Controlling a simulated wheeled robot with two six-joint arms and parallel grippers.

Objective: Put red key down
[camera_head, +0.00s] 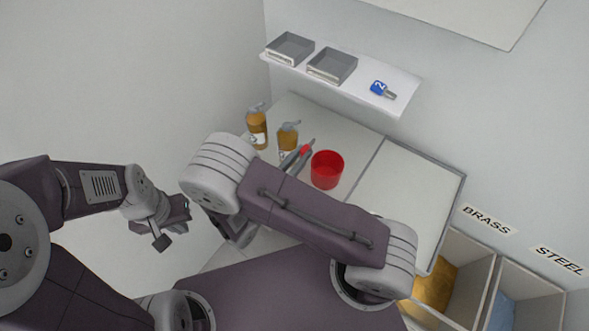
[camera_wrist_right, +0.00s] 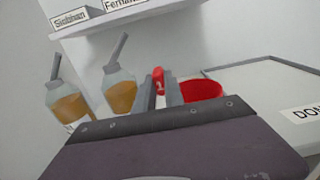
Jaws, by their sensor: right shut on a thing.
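The red key (camera_wrist_right: 159,78), marked 1, is between the fingertips of my right gripper (camera_wrist_right: 161,92) in the right wrist view. My right gripper also shows in the head view (camera_head: 301,155), shut on the red key (camera_head: 305,149), just left of the red cup and near the amber bottles. Most of the key is hidden by the fingers. I cannot tell its height above the table. My left gripper (camera_head: 174,225) is open and empty at the left, away from the table.
A red cup (camera_head: 327,171) and two amber bottles (camera_head: 257,130) (camera_head: 288,138) stand on the table. The shelf (camera_head: 345,84) above holds two grey trays (camera_head: 290,47) (camera_head: 332,65) and a blue key (camera_head: 380,89). A pale framed panel (camera_head: 410,195) lies clear at right, beside bins labelled BRASS and STEEL.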

